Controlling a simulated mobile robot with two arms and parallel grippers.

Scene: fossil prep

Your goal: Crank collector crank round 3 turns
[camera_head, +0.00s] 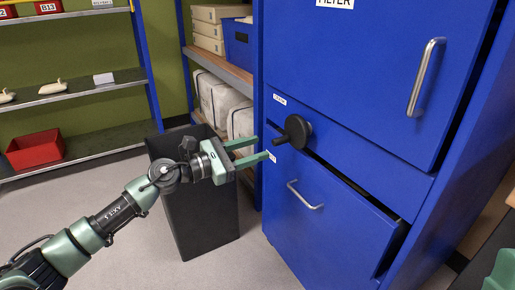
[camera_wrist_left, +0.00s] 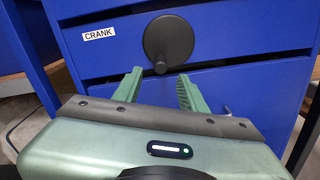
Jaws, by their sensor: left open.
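The collector crank is a black round disc (camera_head: 298,130) with a short handle knob (camera_head: 281,141) sticking out, on the front of the blue cabinet (camera_head: 350,155). In the left wrist view the disc (camera_wrist_left: 168,36) is beside the CRANK label (camera_wrist_left: 99,34), with its knob (camera_wrist_left: 160,67) at the bottom. My left gripper (camera_head: 262,148) is open, its green fingers pointing at the crank. In the left wrist view the knob appears between the fingertips (camera_wrist_left: 160,75); I cannot tell whether they touch it. My right gripper is out of view.
A black bin (camera_head: 205,215) stands under my left wrist. Below the crank is a front with a silver handle (camera_head: 305,196), slightly ajar. A FILTER door (camera_head: 375,60) is above. Shelves (camera_head: 75,95) stand behind left. Grey floor is clear before the cabinet.

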